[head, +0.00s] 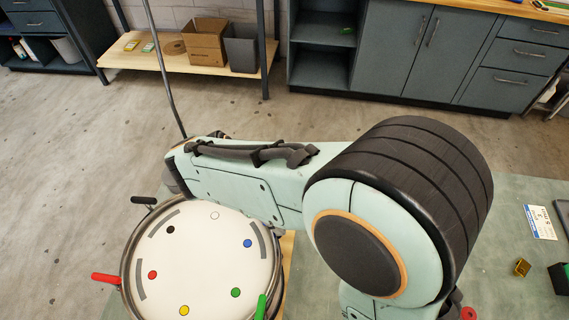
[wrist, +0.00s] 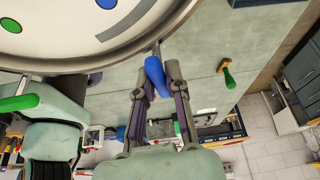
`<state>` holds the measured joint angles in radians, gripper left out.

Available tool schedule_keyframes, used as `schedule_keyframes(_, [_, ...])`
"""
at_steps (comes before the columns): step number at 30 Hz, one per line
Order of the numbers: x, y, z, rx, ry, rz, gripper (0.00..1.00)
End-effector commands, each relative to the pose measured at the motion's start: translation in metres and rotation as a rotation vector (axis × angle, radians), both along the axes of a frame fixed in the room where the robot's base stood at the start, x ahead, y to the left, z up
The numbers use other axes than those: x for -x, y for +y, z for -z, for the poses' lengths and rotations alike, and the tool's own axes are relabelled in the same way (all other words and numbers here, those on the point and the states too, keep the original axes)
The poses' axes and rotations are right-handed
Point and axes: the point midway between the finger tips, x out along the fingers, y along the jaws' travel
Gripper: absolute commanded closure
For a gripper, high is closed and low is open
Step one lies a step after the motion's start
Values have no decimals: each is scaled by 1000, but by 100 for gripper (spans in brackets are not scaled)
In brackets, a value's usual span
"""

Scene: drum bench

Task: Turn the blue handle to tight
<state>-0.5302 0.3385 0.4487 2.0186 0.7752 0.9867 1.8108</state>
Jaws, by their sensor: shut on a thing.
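The blue handle (wrist: 156,76) sticks out from the drum rim in the wrist view. My gripper (wrist: 155,78) has its two fingers on either side of it, shut on it. The drum (head: 205,262) has a white head with coloured dots, including a blue dot (head: 248,243). In the head view my arm hides the blue handle and my gripper. How tight the handle is cannot be told.
Around the drum rim are a red handle (head: 105,279), a black handle (head: 143,200) and a green handle (head: 261,307). A green-handled tool (wrist: 228,76) lies on the bench in the wrist view.

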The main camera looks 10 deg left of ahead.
Motion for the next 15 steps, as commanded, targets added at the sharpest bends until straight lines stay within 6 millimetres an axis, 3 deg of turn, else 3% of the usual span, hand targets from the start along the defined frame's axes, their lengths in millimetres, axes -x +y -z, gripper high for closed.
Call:
schedule_keyframes(2, [1,0,1,2,4,-3,100])
schedule_keyframes(3, [1,0,1,3,4,-3,82])
schedule_keyframes(5, [1,0,1,2,4,-3,63])
schedule_keyframes(15, [0,1,-1,0,0,-3,61])
